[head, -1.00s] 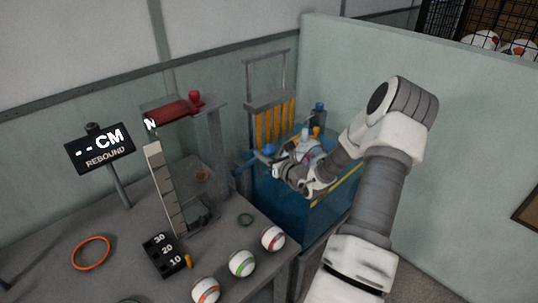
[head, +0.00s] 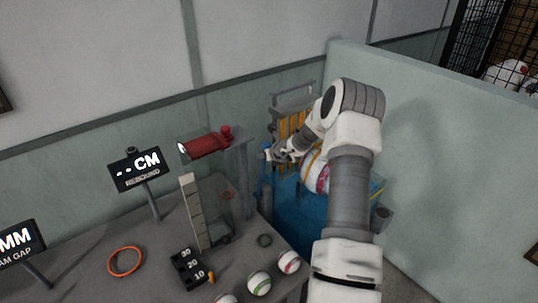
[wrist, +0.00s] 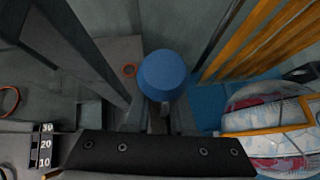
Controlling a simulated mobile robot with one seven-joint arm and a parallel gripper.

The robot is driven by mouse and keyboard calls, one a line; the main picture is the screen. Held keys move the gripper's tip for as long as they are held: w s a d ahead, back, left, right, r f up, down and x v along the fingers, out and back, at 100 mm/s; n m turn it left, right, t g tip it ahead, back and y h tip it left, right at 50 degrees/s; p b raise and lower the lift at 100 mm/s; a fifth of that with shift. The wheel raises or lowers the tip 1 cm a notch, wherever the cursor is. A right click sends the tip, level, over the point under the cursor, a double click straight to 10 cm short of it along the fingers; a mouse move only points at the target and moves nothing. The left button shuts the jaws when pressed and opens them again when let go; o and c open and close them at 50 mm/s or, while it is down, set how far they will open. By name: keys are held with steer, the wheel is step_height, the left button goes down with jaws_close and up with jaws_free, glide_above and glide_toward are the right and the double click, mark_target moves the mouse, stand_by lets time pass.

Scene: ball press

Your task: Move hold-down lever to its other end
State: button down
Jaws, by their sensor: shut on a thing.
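The hold-down lever shows as a round blue knob (wrist: 165,75) at the centre of the wrist view, with a dark shaft below it. In the head view the blue knob (head: 267,155) sits at the left of my gripper (head: 277,156). My gripper is shut on the lever, just below the knob in the wrist view (wrist: 160,122). The fingertips are dark and hard to make out. A strapped ball (head: 315,172) is right of the gripper on the blue press table (head: 300,212), and shows at the lower right in the wrist view (wrist: 268,118).
Orange bars (head: 287,127) in a grey frame stand behind the gripper. A grey post (head: 243,175) with a red cylinder (head: 207,145) stands to the left. The bench holds loose balls (head: 259,284), an orange ring (head: 125,262) and a number block (head: 188,268). A pale wall (head: 430,160) bounds the right.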

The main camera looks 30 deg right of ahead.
steer(key=shift+w+d+r, duration=0.1)
steer(key=shift+w+r, duration=0.1)
steer(key=shift+w, duration=0.1)
steer(key=c, duration=0.8)
jaws_free()
steer(key=shift+f, duration=0.1)
steer(key=shift+o, duration=0.2)
steer(key=shift+s, duration=0.15)
steer(key=v, duration=1.7)
steer(key=shift+r, duration=0.25)
